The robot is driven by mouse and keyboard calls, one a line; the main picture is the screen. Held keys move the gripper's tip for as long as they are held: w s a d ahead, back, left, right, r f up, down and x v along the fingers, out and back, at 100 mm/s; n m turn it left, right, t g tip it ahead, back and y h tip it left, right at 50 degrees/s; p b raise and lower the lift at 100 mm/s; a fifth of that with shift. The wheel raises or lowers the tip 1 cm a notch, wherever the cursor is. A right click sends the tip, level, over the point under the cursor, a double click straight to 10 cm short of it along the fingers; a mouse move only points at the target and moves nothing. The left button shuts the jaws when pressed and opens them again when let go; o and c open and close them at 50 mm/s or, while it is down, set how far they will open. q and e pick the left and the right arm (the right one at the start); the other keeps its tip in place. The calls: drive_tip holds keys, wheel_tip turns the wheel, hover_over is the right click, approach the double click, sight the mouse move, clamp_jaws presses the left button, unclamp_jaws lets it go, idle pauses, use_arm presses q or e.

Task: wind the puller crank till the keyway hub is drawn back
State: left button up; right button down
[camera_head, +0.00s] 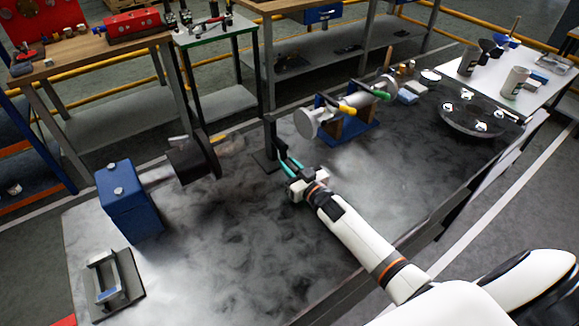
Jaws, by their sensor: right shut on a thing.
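A blue block (130,200) stands on the left of the worktop, with a grey shaft (158,174) running right from it into a dark hub-like block (190,160). A dark upright post (270,138) on a flat base stands right of it, across a gap; it looks like part of the puller crank. My right gripper (288,165), with teal fingers, is shut at this post's lower right side. What it grips is small and mostly hidden by the fingers, likely the crank's grip. The keyway and the hub's exact seating are too small to tell. My left gripper is out of view.
A dark round flange (478,112) lies at the right. A grey bracket (105,280) sits front left. The worktop's front middle (250,250) is clear.

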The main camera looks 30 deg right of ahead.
drive_tip(key=shift+d, duration=0.25)
